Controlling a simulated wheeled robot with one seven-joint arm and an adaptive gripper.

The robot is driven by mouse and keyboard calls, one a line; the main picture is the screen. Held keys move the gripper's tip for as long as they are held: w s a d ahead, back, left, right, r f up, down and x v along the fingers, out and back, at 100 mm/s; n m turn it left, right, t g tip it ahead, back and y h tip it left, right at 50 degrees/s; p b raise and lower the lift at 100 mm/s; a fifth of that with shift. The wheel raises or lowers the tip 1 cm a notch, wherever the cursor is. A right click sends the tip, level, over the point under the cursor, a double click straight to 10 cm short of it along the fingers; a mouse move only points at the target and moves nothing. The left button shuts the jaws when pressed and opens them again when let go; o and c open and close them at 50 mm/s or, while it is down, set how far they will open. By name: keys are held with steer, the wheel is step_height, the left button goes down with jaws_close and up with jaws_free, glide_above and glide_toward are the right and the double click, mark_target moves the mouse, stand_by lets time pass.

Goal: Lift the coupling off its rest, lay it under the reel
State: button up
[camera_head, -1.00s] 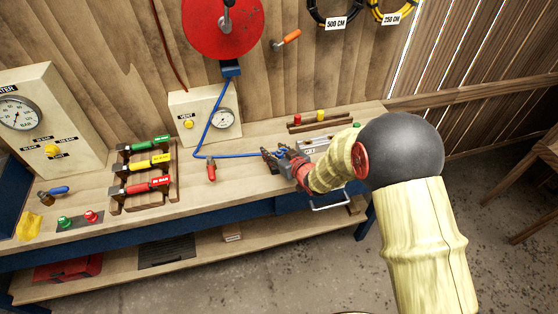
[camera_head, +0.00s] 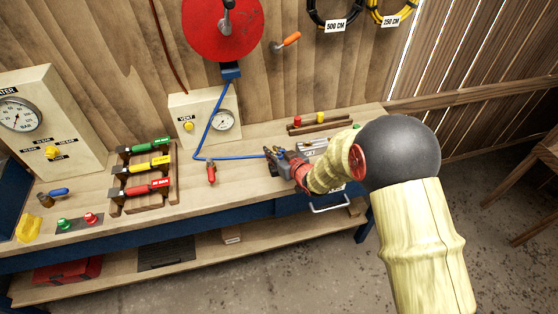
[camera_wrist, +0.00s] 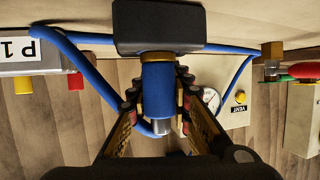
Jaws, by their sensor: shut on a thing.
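My gripper (camera_head: 272,161) is at the right part of the bench, near the end of the blue hose run. In the wrist view my gripper (camera_wrist: 157,100) has its fingers shut around the coupling (camera_wrist: 157,85), a blue cylinder with brass-coloured bands and a silvery tip. A dark block (camera_wrist: 159,27) sits against the coupling's other end; I cannot tell whether they are joined. In the head view my fingers hide the coupling. The red reel (camera_head: 222,25) hangs on the wall at upper centre, with a blue outlet (camera_head: 231,71) below it. The blue hose (camera_head: 208,125) runs down from there.
A vent box with a gauge (camera_head: 204,116) stands below the reel. A small red-handled piece (camera_head: 211,172) is on the bench (camera_head: 235,184) under it. A rack of green, yellow and red tools (camera_head: 146,168) is left. A low rail (camera_head: 318,124) lies behind my gripper.

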mark_target(278, 155)
jaws_close()
steer(key=shift+r, duration=0.5)
steer(key=s+r+p, duration=0.1)
steer(key=r, duration=0.1)
steer(key=s+d+r+p, duration=0.1)
steer(key=r, duration=0.2)
steer(key=s+r+p, duration=0.1)
steer(key=r, duration=0.1)
steer(key=shift+s+d+r, duration=0.3)
steer(key=shift+s, duration=0.05)
steer(key=a+p+v, duration=0.1)
steer(key=p+v, duration=0.1)
steer(key=v, duration=0.8)
steer(key=shift+s+r, duration=0.35)
steer(key=shift+s, duration=0.35)
steer(key=shift+a+f, duration=0.1)
